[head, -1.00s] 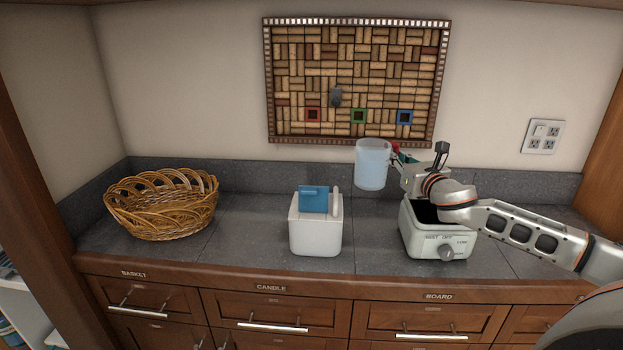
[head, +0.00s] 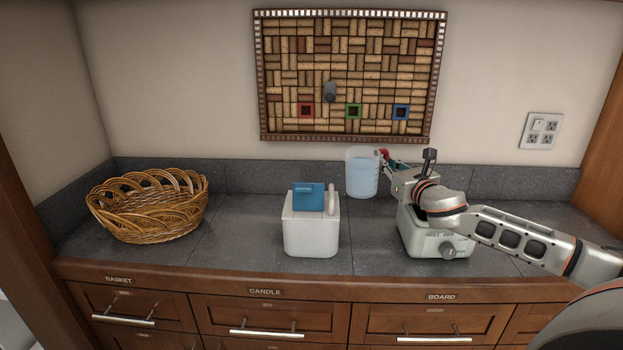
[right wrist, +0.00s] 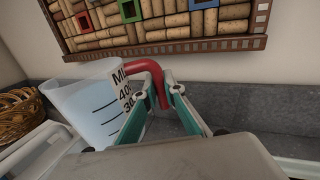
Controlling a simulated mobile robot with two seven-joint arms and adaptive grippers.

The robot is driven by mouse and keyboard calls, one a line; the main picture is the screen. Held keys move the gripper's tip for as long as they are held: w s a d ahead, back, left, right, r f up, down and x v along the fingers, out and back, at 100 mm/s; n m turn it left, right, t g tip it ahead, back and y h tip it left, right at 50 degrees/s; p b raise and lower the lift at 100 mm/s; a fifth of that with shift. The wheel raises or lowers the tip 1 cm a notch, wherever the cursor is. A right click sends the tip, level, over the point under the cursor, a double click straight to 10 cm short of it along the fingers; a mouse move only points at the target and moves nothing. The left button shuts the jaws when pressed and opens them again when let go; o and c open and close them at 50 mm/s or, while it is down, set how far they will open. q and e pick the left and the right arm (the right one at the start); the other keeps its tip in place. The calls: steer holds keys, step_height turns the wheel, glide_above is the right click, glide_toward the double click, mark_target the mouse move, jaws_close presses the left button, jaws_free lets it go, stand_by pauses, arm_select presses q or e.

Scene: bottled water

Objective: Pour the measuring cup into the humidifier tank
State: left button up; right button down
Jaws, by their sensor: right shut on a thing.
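The translucent measuring cup (head: 362,175) is roughly upright in the head view, behind and right of the white humidifier tank. It looks partly filled with pale blue liquid. In the right wrist view the cup (right wrist: 92,105) shows black marks and a red handle (right wrist: 155,75). My right gripper (head: 388,163) is shut on that red handle; its teal fingers (right wrist: 160,100) sit either side of it. The humidifier tank (head: 311,238) stands on the counter with a blue panel (head: 308,197) at its top. Its opening is not clearly visible. My left gripper is out of view.
A pale appliance with a knob (head: 435,245) stands on the right, below my right wrist. A wicker basket (head: 150,205) is at the left. A cork board (head: 345,75) hangs on the wall behind. The counter (head: 235,230) is clear between basket and tank.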

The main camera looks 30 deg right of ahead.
mark_target(377, 150)
steer(key=shift+a+r+n+b, duration=0.4)
steer(key=shift+r+n, duration=0.05)
steer(key=shift+n, duration=0.35)
steer(key=shift+s+a+r+n+t+p, duration=0.1)
steer(key=shift+a+r+n+t+p, duration=0.15)
steer(key=shift+a+r+n, duration=0.35)
steer(key=shift+a+r+n+t+p, duration=0.1)
steer(key=shift+a+r+n+t, duration=0.15)
steer(key=shift+r, duration=0.5)
steer(key=shift+a+r+n, duration=0.1)
steer(key=shift+r+n, duration=0.05)
steer(key=shift+n, duration=0.2)
steer(key=shift+a+r, duration=0.2)
steer(key=shift+r, duration=0.05)
steer(key=shift+r+n, duration=0.15)
steer(key=shift+n, duration=0.15)
steer(key=shift+a+r, duration=0.25)
steer(key=shift+a, duration=0.05)
steer(key=shift+r+n, duration=0.1)
steer(key=shift+n, duration=0.2)
